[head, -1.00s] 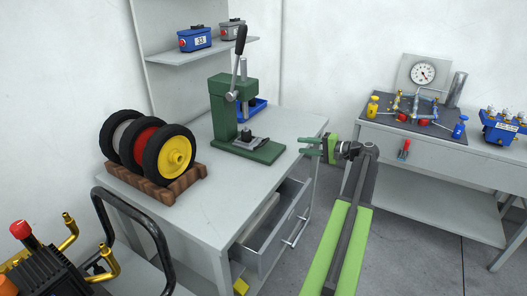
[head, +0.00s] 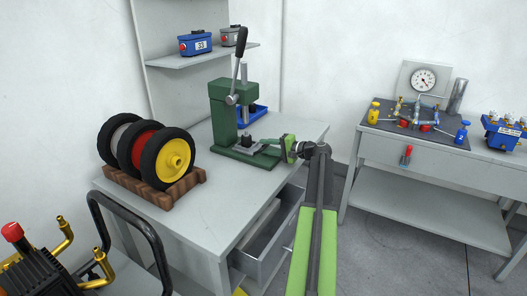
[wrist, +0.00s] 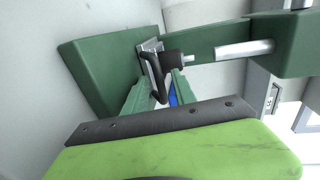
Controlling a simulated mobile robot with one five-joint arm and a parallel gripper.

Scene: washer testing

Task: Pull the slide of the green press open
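The green press (head: 222,110) stands on the grey workbench. Its slide is a grey metal plate (head: 241,149) low on the press base, with a black part on it. In the wrist view the slide plate (wrist: 150,58) and a black handle (wrist: 172,64) are straight ahead. My gripper (head: 272,143) is at the right side of the press base, reaching toward the slide. In the wrist view my gripper (wrist: 160,88) shows two green fingers apart, with the lower end of the black handle between or just beyond them. I cannot tell whether they touch it.
Wheels on a wooden rack (head: 174,188) stand left of the press. The press lever (head: 238,66) rises above it. An open drawer (head: 274,240) sticks out below the bench. A second table (head: 420,195) stands at the right.

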